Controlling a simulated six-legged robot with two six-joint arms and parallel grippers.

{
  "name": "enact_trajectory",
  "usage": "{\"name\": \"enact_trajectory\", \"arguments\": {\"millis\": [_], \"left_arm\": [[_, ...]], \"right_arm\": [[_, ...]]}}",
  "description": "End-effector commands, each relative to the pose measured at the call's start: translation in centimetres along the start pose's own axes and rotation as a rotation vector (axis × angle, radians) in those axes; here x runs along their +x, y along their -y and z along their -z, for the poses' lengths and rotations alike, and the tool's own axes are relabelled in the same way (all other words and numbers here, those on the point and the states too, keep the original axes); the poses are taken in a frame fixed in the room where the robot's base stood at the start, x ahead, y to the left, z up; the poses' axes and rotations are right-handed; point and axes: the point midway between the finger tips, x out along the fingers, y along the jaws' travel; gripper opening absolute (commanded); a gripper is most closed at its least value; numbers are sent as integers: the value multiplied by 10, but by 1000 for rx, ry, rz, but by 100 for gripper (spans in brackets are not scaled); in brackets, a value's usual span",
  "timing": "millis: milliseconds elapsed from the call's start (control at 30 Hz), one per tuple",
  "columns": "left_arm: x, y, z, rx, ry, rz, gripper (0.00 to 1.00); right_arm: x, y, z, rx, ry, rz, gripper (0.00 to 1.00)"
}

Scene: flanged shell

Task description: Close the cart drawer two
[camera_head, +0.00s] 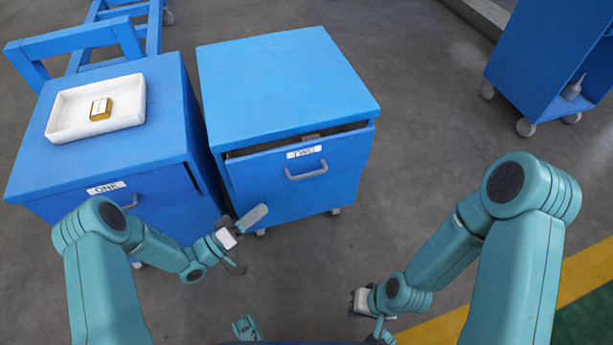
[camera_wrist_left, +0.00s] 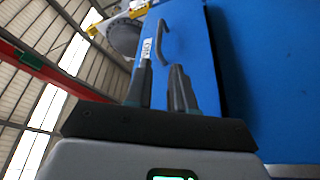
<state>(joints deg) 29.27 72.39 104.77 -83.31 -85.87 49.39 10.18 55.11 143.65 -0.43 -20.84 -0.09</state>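The blue cart with the label that seems to read TWO (camera_head: 300,154) stands in the middle of the head view. Its drawer (camera_head: 335,172) is slightly open, with a dark gap along the top of the front and a grey handle (camera_head: 306,172). My left gripper (camera_head: 252,238) is open and empty, in front of the cart's lower left corner, below and left of the handle. In the left wrist view my left fingers (camera_wrist_left: 160,80) stand apart before a blue front with a handle (camera_wrist_left: 163,42); its label is too blurred to read. My right gripper (camera_head: 362,312) is low, away from the cart, its fingers partly hidden.
A blue shelf cart (camera_head: 540,70) stands at the far right. Grey floor (camera_head: 420,120) is clear between them.

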Motion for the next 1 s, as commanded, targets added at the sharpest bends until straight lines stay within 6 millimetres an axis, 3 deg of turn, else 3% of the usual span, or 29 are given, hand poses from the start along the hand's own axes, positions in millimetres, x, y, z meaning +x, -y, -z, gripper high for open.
{"name": "enact_trajectory", "arguments": {"millis": [167, 600, 800, 1000], "left_arm": [[30, -1, -2, 4, 5, -4, 23], [131, 0, -2, 6, 5, -3, 23], [155, 0, 0, 4, 3, 0, 23], [160, -1, 0, 3, 2, 0, 23]], "right_arm": [[3, -2, 3, 4, -6, -1, 0], [16, -9, 7, 15, -17, -2, 0], [19, -11, 9, 18, -21, -2, 0], [19, -11, 9, 19, -22, -3, 0]]}}
